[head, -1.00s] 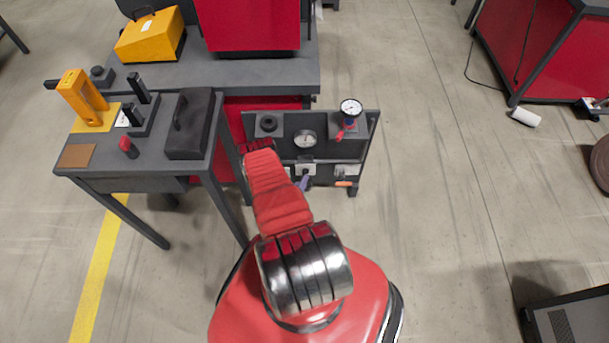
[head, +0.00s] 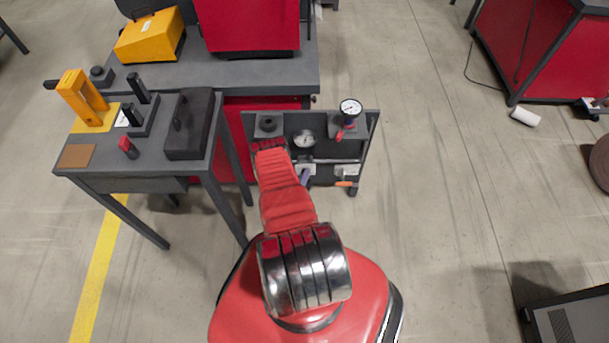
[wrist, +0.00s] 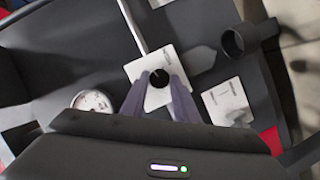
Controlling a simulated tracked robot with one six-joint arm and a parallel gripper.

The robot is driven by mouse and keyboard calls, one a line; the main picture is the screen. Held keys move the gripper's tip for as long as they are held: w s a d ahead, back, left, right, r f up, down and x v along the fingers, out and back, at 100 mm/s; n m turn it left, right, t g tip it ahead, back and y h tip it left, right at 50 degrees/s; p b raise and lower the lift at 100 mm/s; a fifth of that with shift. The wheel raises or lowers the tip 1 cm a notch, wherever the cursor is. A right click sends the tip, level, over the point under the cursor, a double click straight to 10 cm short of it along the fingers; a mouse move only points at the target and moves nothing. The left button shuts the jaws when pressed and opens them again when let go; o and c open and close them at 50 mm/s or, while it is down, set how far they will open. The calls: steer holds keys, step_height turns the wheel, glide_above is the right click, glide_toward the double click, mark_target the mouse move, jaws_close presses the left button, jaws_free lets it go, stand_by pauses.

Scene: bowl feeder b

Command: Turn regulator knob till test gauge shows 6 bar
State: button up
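The regulator knob (wrist: 158,90) is black, round, with a light pointer line, on a white plate (wrist: 172,62) in the wrist view. My gripper (wrist: 160,84) is open, its two purple-grey fingers on either side of the knob in the picture; I cannot tell whether they touch it. A round white gauge (wrist: 92,101) is left of the knob, partly hidden by my gripper body. In the head view a gauge (head: 304,139) sits on the dark panel, and another dial gauge (head: 350,109) stands at its upper right. Their readings are too small to tell.
A second white plate with a grey lever (wrist: 228,101) is right of the knob. A dark open cup (wrist: 238,41) sticks out beyond it. A grey workbench (head: 145,150) with tools stands left of the panel (head: 361,140).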

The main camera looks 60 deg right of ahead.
steer(key=shift+f, duration=0.1)
steer(key=c, duration=0.5)
steer(key=shift+a, duration=0.1)
steer(key=shift+w+f+n+h, duration=0.15)
steer(key=shift+n+h, duration=0.45)
steer(key=shift+n, duration=0.6)
steer(key=o, duration=1.1)
steer(key=shift+c, duration=0.2)
